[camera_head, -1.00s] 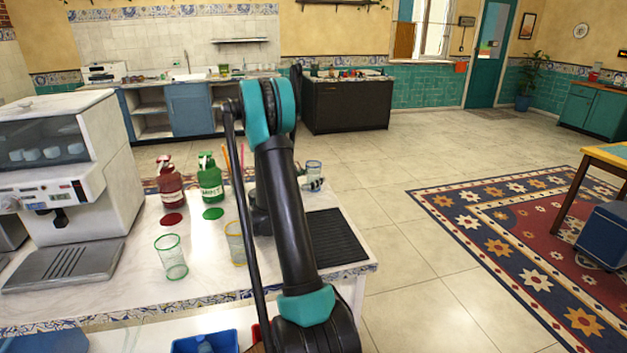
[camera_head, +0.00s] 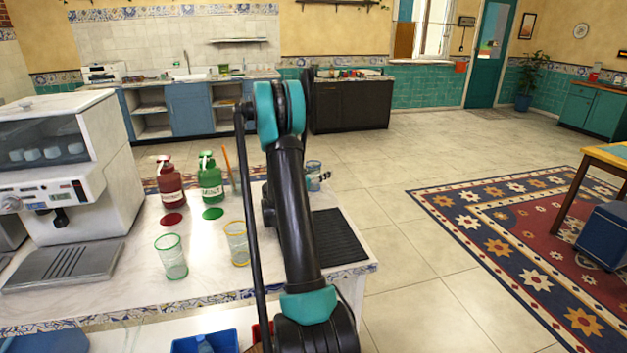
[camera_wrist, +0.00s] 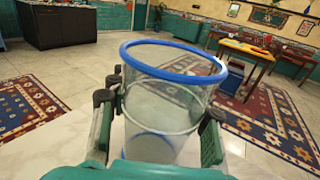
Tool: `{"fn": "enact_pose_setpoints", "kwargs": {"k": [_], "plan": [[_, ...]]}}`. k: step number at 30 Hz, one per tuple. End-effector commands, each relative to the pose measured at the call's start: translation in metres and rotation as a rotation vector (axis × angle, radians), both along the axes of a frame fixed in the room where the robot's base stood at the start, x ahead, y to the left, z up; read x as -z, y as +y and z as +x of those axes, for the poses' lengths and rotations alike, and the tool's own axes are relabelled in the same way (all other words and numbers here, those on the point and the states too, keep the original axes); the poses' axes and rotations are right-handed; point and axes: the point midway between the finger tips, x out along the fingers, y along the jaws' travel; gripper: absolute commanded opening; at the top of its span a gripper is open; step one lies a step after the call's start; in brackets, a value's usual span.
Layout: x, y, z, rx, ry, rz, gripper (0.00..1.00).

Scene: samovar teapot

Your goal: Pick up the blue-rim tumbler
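The blue-rim tumbler (camera_wrist: 165,100) is a clear glass with a thick blue rim, upright and large in the wrist view. My gripper (camera_wrist: 158,130) has one finger on each side of it, and both fingers appear to press on the glass. In the head view the tumbler (camera_head: 313,168) is small, at the far right corner of the counter, partly covered by my gripper (camera_head: 318,180). My arm hides part of the counter there.
On the counter (camera_head: 130,280) stand a green-rim tumbler (camera_head: 171,258), a yellow-rim tumbler (camera_head: 237,243), a red bottle (camera_head: 170,184), a green bottle (camera_head: 210,182) and a coffee machine (camera_head: 75,170). A black ribbed mat (camera_head: 338,240) lies right of my arm.

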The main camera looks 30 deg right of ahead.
Motion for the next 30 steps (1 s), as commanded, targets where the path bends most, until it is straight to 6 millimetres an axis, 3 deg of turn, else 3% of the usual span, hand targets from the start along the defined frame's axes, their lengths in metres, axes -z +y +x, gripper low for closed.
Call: {"fn": "enact_pose_setpoints", "kwargs": {"k": [1,7,18,30], "plan": [[0.0000,0.0001,0.0000,0.000,0.000,0.000,0.39],[0.0000,0.0002,-0.0001,0.000,0.000,0.000,0.14],[0.0000,0.0002,-0.0001,0.000,0.000,0.000,0.08],[-0.0015,0.0002,0.0000,0.000,0.000,0.000,0.08]]}}
